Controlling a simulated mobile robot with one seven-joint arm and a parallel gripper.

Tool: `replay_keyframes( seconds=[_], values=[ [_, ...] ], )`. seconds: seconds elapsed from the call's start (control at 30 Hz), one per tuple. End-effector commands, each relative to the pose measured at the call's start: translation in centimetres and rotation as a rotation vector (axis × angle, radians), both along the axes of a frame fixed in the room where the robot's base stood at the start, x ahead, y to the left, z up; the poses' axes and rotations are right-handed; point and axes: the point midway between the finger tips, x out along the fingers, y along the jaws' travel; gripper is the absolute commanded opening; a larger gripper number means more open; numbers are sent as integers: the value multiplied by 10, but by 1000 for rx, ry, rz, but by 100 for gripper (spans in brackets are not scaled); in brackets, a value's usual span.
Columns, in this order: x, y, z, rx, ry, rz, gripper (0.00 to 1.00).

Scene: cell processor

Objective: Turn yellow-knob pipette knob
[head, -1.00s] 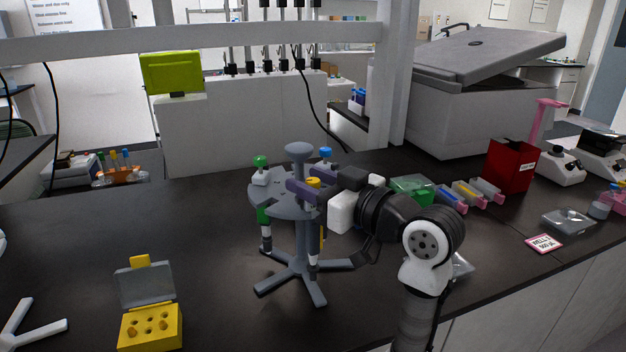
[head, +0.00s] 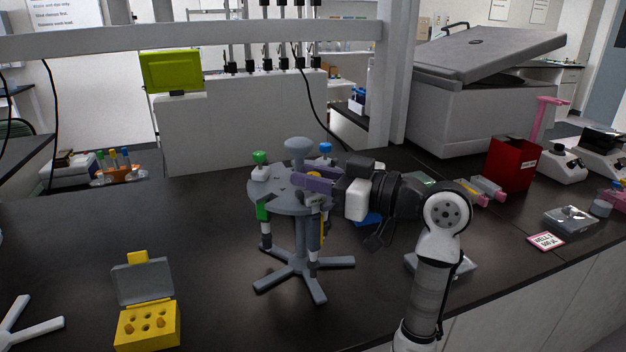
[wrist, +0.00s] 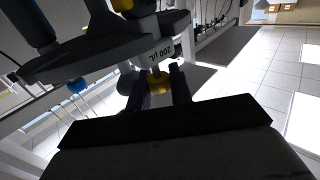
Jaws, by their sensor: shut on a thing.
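A grey round pipette stand (head: 270,198) stands upright on the dark bench and holds several pipettes. The yellow-knob pipette (head: 322,232) hangs at its front right, with its yellow body partly showing. My gripper (head: 312,183) reaches in from the right at the stand's top. In the wrist view, its two dark fingers (wrist: 160,88) are shut on the yellow knob (wrist: 158,82), beside the pipette's white top marked "200 µL". In the head view the fingers mostly hide that knob. The green-knob pipette (head: 260,158) is at left, and a blue knob (head: 325,148) is behind.
A yellow tip box (head: 148,325) with its lid raised stands at front left. A red box (head: 511,166), pink and yellow racks, and a large grey machine (head: 445,120) are at right. The bench left of the stand is mostly clear.

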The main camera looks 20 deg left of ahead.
Motion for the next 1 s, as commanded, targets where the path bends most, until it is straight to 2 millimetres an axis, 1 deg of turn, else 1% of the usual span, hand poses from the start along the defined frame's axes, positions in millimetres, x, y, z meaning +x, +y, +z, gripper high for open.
replay_keyframes(
  seconds=[0.27, 0.3, 0.43, 0.47, 0.77, 0.87, 0.97, 1.0],
  values=[
    [0, 0, 0, 1, 0, 5, 0],
    [0, 0, 0, 1, 0, 5, 24],
    [0, 0, 0, 1, 0, 4, 41],
    [0, 0, 0, 1, 0, 4, 42],
    [0, -2, 0, 1, 1, 3, 42],
    [-1, -12, -1, 2, 1, 1, 42],
    [-5, -28, -2, 2, 0, 0, 42],
    [-6, -37, -2, 2, 0, -2, 42]
  ],
)
